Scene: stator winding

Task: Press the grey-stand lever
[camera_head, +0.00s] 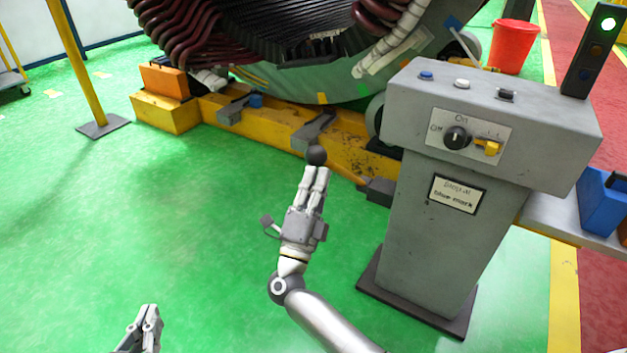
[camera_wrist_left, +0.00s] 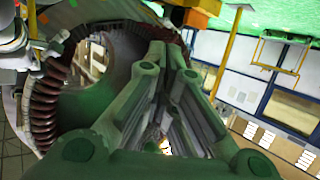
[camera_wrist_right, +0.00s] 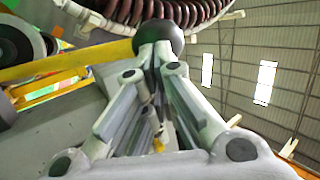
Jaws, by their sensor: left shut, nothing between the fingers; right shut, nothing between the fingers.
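A lever with a round black knob (camera_head: 316,155) stands out to the left of the grey stand (camera_head: 440,240) in the head view. Its arm is partly hidden, and a dark block (camera_head: 381,191) sits low at the stand's left side. My right gripper (camera_head: 317,172) is shut and empty, with its fingertips right at the knob. In the right wrist view the knob (camera_wrist_right: 159,42) shows just beyond the closed fingertips; I cannot tell if they touch. My left gripper (camera_head: 151,310) is shut and empty, low at the left, away from the stand.
The stand's top panel carries a black dial (camera_head: 456,138), a yellow switch (camera_head: 487,147) and several buttons. The large stator (camera_head: 290,50) rests on a yellow base (camera_head: 277,127) behind the knob. A yellow post (camera_head: 78,60) stands at left. Green floor (camera_head: 130,220) is clear there.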

